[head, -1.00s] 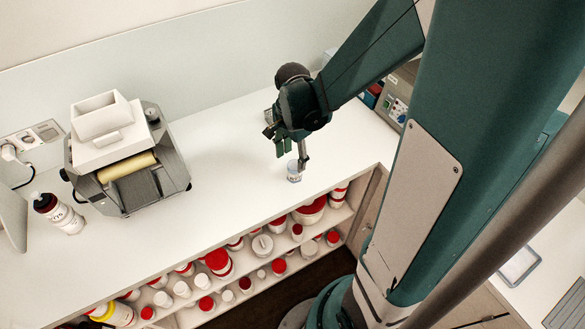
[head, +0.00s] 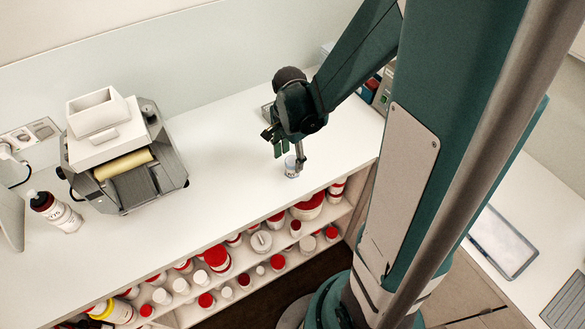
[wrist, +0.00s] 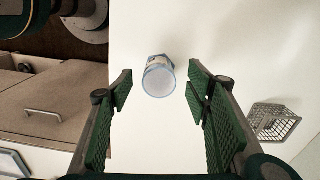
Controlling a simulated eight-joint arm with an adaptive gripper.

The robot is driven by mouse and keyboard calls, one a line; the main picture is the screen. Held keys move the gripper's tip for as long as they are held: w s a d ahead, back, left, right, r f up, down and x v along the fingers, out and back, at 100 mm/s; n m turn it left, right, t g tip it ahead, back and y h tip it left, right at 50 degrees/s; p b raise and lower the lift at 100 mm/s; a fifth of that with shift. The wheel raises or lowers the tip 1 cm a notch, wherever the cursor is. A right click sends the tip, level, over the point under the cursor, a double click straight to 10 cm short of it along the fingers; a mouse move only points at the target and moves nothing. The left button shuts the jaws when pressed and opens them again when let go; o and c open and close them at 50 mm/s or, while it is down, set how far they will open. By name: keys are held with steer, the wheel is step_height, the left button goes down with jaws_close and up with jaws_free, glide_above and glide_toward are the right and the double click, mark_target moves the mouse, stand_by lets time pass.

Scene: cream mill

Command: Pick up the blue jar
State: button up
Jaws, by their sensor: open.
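The blue jar is a small, clear, blue-tinted jar (wrist: 158,78) with a pale label. It stands on the white counter (head: 225,170). In the head view the jar (head: 291,168) is near the counter's front edge, partly hidden by a finger. My gripper (head: 290,155) is right above or at the jar, pointing down. In the wrist view my gripper (wrist: 158,88) is open, with the green-padded fingers spread to either side. The jar shows between and just beyond the fingertips, with a gap on each side. I cannot tell the exact height of the fingertips over it.
A mill with a white hopper (head: 120,150) and a dark-capped bottle (head: 55,211) stand on the left. A wire basket (wrist: 272,124) is at the right in the wrist view. Shelves under the counter hold several red-lidded tubs (head: 217,258). The counter left of the jar is clear.

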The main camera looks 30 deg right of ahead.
mark_target(289, 161)
steer(key=shift+f, duration=0.15)
steer(key=shift+d+f, duration=0.1)
steer(key=shift+f, duration=2.35)
steer(key=c, duration=0.8)
